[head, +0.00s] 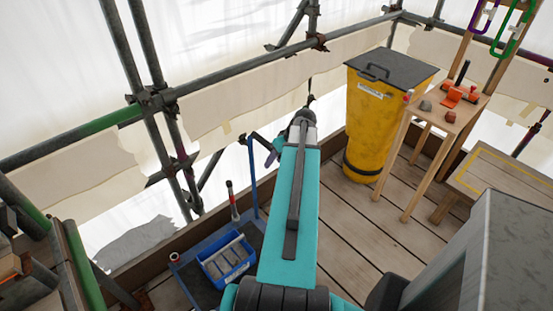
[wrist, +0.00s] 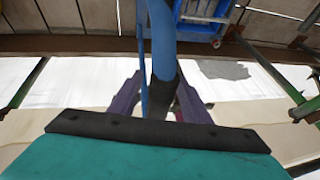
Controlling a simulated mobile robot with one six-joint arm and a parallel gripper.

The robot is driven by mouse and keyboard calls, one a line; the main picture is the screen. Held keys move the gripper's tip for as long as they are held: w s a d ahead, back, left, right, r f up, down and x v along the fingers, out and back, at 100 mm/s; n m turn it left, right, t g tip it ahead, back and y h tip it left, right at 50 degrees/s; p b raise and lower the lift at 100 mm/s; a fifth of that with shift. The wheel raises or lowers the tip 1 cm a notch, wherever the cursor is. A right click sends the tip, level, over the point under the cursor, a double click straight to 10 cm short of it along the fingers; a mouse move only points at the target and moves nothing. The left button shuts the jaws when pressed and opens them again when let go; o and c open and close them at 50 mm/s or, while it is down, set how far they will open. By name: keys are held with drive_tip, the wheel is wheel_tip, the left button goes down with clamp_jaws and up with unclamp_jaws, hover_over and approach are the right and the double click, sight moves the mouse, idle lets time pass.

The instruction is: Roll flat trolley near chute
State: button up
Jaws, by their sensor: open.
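The flat trolley (head: 190,250) has a blue frame and stands on the planks left of my arm in the head view. Its upright blue handle (head: 252,175) rises toward my gripper (head: 270,155), which is mostly hidden behind my arm there. In the wrist view, my gripper (wrist: 158,100) has its purple fingers apart, with the blue handle and its dark grip (wrist: 164,95) between or just in front of them. I cannot tell whether they touch. The yellow chute (head: 372,125) with a dark grey lid stands upright to the right, apart from the trolley.
A blue crate (head: 228,262) with grey pieces sits on the trolley, near a red-and-white upright tool (head: 232,200). A wooden stand (head: 440,115) with small items is right of the chute. Scaffold poles (head: 240,70) edge the left. Planks (head: 345,230) before the chute are clear.

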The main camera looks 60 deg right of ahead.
clamp_jaws()
idle(1.4)
drive_tip(key=shift+d+r, duration=0.1)
drive_tip(key=shift+d, duration=0.05)
drive_tip(key=s+d, duration=0.2)
drive_tip(key=d, duration=0.6)
drive_tip(key=s+d, duration=0.3)
drive_tip(key=d, duration=0.5)
drive_tip(key=shift+d+b, duration=0.35)
drive_tip(key=shift+b, duration=0.05)
idle(0.8)
drive_tip(key=shift+s, duration=0.1)
